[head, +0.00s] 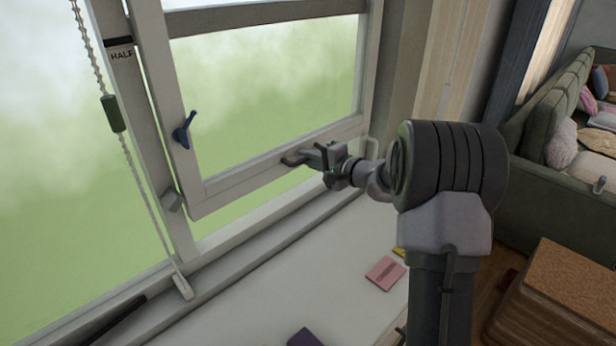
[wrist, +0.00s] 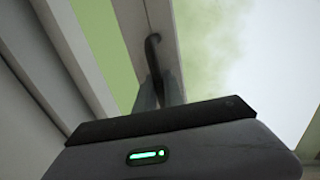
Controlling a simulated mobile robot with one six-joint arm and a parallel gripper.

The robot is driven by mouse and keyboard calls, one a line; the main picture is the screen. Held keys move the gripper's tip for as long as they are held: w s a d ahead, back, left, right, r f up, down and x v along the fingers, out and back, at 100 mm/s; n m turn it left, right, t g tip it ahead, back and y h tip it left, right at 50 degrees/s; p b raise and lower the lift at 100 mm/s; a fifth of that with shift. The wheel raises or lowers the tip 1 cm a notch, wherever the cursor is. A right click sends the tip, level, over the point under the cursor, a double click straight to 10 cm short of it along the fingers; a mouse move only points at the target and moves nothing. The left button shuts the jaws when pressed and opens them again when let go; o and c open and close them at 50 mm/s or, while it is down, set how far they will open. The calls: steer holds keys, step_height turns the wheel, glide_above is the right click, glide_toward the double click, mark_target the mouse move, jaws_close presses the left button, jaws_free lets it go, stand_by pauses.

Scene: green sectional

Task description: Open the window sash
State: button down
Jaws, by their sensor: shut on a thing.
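The window sash (head: 262,172) is a white framed pane. Its bottom rail stands above the lower frame, with a strip of green showing in the gap between them. A dark handle (head: 291,160) sits on the bottom rail; it also shows as a dark hooked bar in the wrist view (wrist: 152,48). My gripper (head: 305,156) is shut on this handle, its fingers (wrist: 158,92) closed around it in the wrist view. The fingers hide part of the handle. A blue latch lever (head: 184,131) is on the sash's left stile.
A label reading HALF (head: 121,56) is on the left jamb, with a grey block (head: 172,200) lower down. A beaded cord with a green toggle (head: 113,114) hangs at left. A pink notebook (head: 385,273) lies on the white sill (head: 270,290). A brown box (head: 560,300) stands at right.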

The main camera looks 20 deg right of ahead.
mark_target(295, 141)
steer(key=shift+r+p, duration=0.3)
steer(key=shift+r, duration=1.95)
steer(key=c, duration=1.7)
jaws_free()
steer(key=shift+c, duration=0.2)
steer(key=shift+f, duration=0.1)
steer(key=v, duration=1.7)
steer(key=shift+s+p, duration=0.2)
steer(key=shift+p, duration=0.15)
steer(key=shift+d, duration=0.1)
